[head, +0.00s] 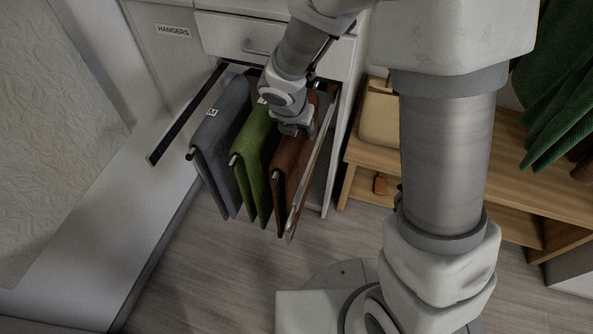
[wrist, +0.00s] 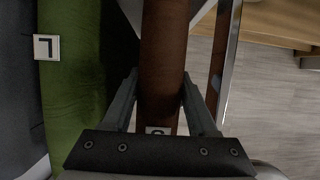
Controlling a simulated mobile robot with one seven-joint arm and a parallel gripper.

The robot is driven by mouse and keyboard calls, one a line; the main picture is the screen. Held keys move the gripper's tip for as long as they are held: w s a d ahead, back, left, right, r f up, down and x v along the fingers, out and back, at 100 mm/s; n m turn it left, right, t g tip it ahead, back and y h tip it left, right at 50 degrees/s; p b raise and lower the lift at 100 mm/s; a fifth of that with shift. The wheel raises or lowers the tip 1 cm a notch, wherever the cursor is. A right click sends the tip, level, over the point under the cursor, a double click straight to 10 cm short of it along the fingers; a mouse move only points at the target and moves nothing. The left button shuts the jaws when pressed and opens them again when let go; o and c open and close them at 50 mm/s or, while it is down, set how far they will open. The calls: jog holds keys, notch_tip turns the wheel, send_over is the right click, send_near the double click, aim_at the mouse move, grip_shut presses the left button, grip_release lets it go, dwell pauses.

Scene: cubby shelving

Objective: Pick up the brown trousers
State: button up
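The brown trousers (head: 293,158) hang folded over the rightmost rail of the pulled-out rack in the head view. In the wrist view the brown trousers (wrist: 163,55) run down the middle as a long fold, with a small white label partly hidden at the bottom. My gripper (head: 291,130) is at the top fold of the trousers. In the wrist view the fingers of my gripper (wrist: 160,82) stand one on each side of the fold, very close to the cloth. I cannot tell whether they press on it.
Green trousers (head: 254,145) and grey trousers (head: 221,130) hang on the rails to the left. The rack's metal side rail (head: 312,178) runs close on the right. A wooden shelf (head: 505,165) with a tan bag (head: 380,114) stands further right. The floor in front is clear.

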grip_shut()
jog(key=shift+r, duration=0.1)
